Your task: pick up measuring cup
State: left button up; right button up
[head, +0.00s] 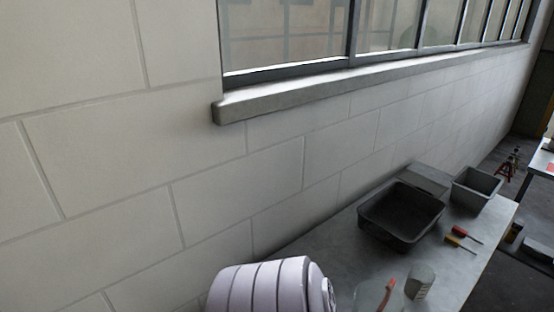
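A small greyish, see-through cup (420,281) with faint markings on its side stands on the grey table, near the bottom of the head view. It looks like the measuring cup. Just left of it is a clear container (370,298), cut off by the bottom edge of the picture. A red-handled thing (388,289) is at this container; I cannot tell whether it is inside or behind it. Neither of my grippers is in view.
The grey table (330,240) runs along a white block wall. A black tray (375,232), a grey bin (476,188) and red and yellow screwdrivers (459,243) are on it. The table's right edge is open to the floor.

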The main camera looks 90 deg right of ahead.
aim_at(414, 290)
jog(key=z, duration=3.95)
jog(key=k+l+z, duration=0.5)
jog(key=z, duration=0.2)
jog(key=k+l+z, duration=0.15)
jog(key=l+z, duration=0.2)
